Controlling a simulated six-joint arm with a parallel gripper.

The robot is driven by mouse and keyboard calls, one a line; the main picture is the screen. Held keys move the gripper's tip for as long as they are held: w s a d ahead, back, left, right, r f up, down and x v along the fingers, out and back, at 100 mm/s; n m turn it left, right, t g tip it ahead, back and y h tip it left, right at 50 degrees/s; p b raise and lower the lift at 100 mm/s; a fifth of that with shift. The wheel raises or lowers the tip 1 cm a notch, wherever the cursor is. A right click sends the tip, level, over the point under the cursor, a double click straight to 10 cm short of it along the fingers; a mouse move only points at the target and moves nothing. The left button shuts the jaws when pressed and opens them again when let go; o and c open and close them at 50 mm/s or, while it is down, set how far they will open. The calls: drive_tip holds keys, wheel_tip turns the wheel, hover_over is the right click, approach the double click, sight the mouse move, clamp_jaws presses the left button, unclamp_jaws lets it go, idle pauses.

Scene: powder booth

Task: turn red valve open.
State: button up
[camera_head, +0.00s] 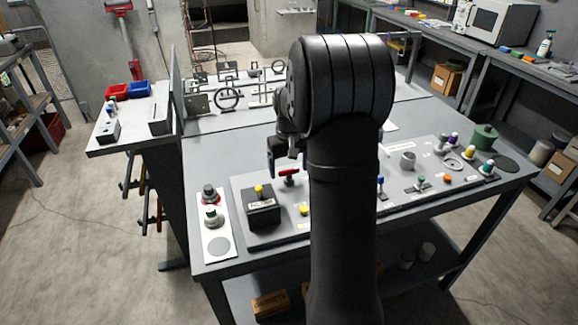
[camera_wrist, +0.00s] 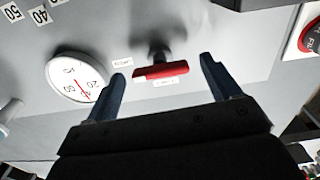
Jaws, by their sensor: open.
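The red valve (camera_head: 288,172) is a short red bar handle on a dark stem, mounted on the grey panel. In the wrist view the red valve handle (camera_wrist: 160,71) lies crosswise between the two blue fingers, with visible space on both sides. My gripper (camera_wrist: 162,70) is open and empty, its fingertips pointing towards the handle.
A round white gauge (camera_wrist: 78,77) with a red needle is left of the handle in the wrist view. A black box with a yellow button (camera_head: 262,207) stands left of my arm. A green canister (camera_head: 484,136) stands at the panel's right. My arm hides the panel's middle.

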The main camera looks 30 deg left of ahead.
sight(289, 170)
drive_tip(key=c, duration=1)
drive_tip(key=shift+m, duration=0.4)
drive_tip(key=o, duration=1)
wheel_tip(289, 170, up, 18)
drive_tip(key=shift+f, duration=0.25)
wheel_tip(289, 170, down, 18)
drive_tip(key=shift+r, duration=0.25)
